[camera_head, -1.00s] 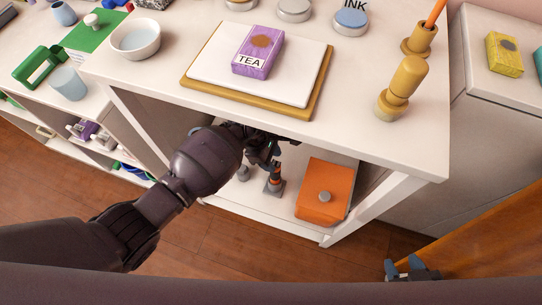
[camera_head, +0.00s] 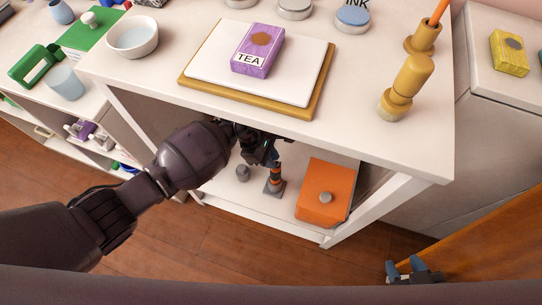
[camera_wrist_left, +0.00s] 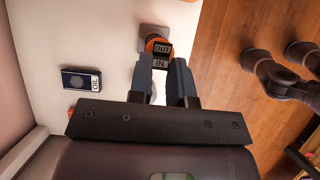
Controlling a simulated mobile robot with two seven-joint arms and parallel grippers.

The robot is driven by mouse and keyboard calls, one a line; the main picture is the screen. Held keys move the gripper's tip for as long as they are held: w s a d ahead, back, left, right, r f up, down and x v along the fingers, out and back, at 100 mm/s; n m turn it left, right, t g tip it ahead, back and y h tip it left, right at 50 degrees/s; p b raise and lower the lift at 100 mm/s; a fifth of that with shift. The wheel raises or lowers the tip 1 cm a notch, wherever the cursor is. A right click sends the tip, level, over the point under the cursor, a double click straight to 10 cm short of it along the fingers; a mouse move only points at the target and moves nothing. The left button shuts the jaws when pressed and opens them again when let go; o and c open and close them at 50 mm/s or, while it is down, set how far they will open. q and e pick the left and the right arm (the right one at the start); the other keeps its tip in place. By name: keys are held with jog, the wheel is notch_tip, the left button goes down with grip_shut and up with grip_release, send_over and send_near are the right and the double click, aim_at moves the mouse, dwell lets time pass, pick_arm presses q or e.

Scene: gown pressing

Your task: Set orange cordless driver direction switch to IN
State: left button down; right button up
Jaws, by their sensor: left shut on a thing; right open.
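The orange cordless driver (camera_head: 275,178) stands upright on its grey base on the lower shelf under the white table. In the left wrist view its top (camera_wrist_left: 153,41) shows an OUT label (camera_wrist_left: 163,50) with an IN label (camera_wrist_left: 160,63) below it. My left gripper (camera_head: 275,157) reaches under the table top to the driver's upper end. Its fingers (camera_wrist_left: 164,66) are shut on the driver at the IN side. The switch's exact position is hidden between the fingers. My right gripper (camera_head: 412,270) is open and empty at the lower right, away from the table.
The white table top (camera_head: 370,150) overhangs the arm.

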pick_arm(q)
jog(key=h+b, duration=0.1)
jog(key=g+h+b, duration=0.1)
jog(key=h+b, duration=0.1)
jog(key=shift+a+f+b, duration=0.3)
jog(key=shift+a+f, duration=0.1)
pick_arm(e)
jog(key=shift+w+a+f+t, duration=0.2)
jog(key=shift+w+f+t, duration=0.05)
jog(key=shift+w+t, duration=0.25)
pick_arm(q)
jog(key=c, duration=1)
grip_release()
jog(key=shift+c, duration=0.2)
pick_arm(e)
jog(key=shift+s, duration=0.1)
